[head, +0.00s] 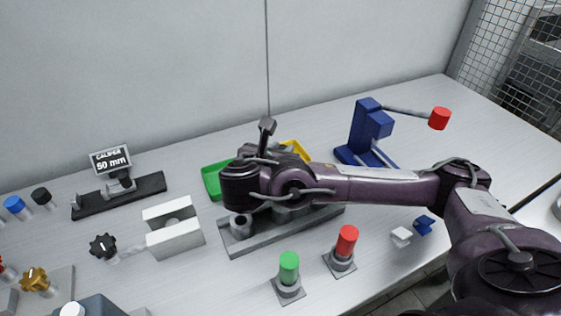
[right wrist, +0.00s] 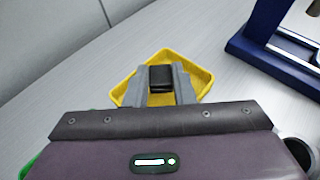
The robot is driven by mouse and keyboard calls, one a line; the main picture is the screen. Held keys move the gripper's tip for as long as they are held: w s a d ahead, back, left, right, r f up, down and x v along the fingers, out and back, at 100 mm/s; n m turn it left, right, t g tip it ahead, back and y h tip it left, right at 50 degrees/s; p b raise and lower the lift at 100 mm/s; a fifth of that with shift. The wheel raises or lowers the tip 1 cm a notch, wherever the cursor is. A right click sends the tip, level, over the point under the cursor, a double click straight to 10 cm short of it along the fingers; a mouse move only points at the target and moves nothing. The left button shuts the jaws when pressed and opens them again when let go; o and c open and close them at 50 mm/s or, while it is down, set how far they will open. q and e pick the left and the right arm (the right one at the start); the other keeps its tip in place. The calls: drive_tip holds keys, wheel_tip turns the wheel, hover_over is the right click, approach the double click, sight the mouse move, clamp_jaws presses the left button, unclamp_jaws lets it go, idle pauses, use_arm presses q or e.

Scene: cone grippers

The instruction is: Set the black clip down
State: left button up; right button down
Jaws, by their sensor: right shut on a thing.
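My right gripper (right wrist: 160,88) shows in the right wrist view, its two grey fingers shut on the black clip (right wrist: 160,77). The clip is a small dark block between the fingertips. It appears over the yellow tray (right wrist: 128,91), inside the tray's outline; I cannot tell whether it touches the tray floor. In the head view my right arm hides the clip and most of the gripper; only part of the yellow tray (head: 298,148) shows behind the arm. My left gripper is in neither view.
A green tray (head: 211,182) stands left of the yellow one. A blue stand (head: 362,130) with a red-tipped lever is to the right. A grey rail (head: 262,238), a green button (head: 289,267) and a red button (head: 346,241) lie in front. A caliper sign (head: 110,161) is at left.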

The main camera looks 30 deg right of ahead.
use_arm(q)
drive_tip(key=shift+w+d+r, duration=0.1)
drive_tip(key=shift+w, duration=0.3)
use_arm(e)
drive_tip(key=shift+f, duration=1.1)
drive_tip(key=shift+f, duration=0.1)
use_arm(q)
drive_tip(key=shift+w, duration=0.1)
use_arm(e)
drive_tip(key=c, duration=1.2)
unclamp_jaws()
drive_tip(key=shift+f, duration=0.1)
drive_tip(key=shift+c, duration=0.2)
